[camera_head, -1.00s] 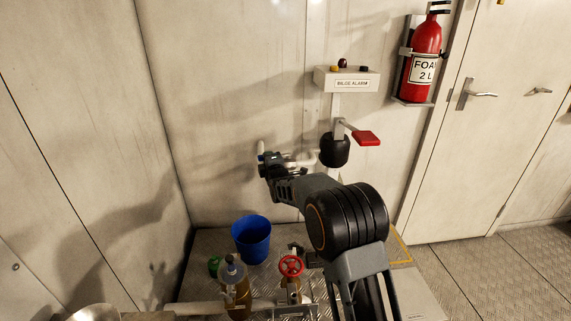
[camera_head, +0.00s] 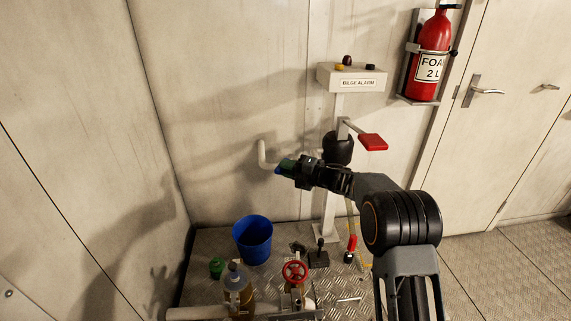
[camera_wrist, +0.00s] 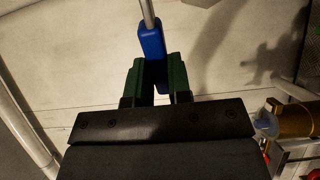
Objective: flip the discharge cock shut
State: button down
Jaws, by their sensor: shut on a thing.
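My gripper (camera_head: 281,168) is shut on a blue lever grip, which I take to be the discharge cock's handle. In the wrist view the blue grip (camera_wrist: 151,40) stands between my two green fingers (camera_wrist: 157,78), with a bare metal rod running up from it. In the head view only a bit of blue shows at my fingertips, just right of a white bent pipe end (camera_head: 262,153). My gripper and wrist hide the cock's body, so its exact setting cannot be told.
A black pump body (camera_head: 338,147) with a red-ended lever (camera_head: 372,142) stands behind my arm, under the bilge alarm box (camera_head: 351,77). Below are a blue bucket (camera_head: 252,240), a red handwheel (camera_head: 295,271) and a bottle (camera_head: 238,290). A fire extinguisher (camera_head: 431,47) hangs at the right.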

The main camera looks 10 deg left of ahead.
jog(key=shift+d+n+g, duration=0.5)
jog(key=shift+n+g, duration=0.2)
jog(key=shift+g, duration=0.4)
jog(key=shift+y, duration=0.3)
jog(key=c, duration=1.3)
grip_release()
jog(key=shift+d, duration=0.1)
jog(key=d, duration=0.4)
jog(key=s+d, duration=0.1)
jog(key=d, duration=0.4)
jog(key=s+d+p, duration=0.1)
jog(key=d, duration=0.3)
jog(key=shift+s+d, duration=0.25)
jog(key=shift+c, duration=0.4)
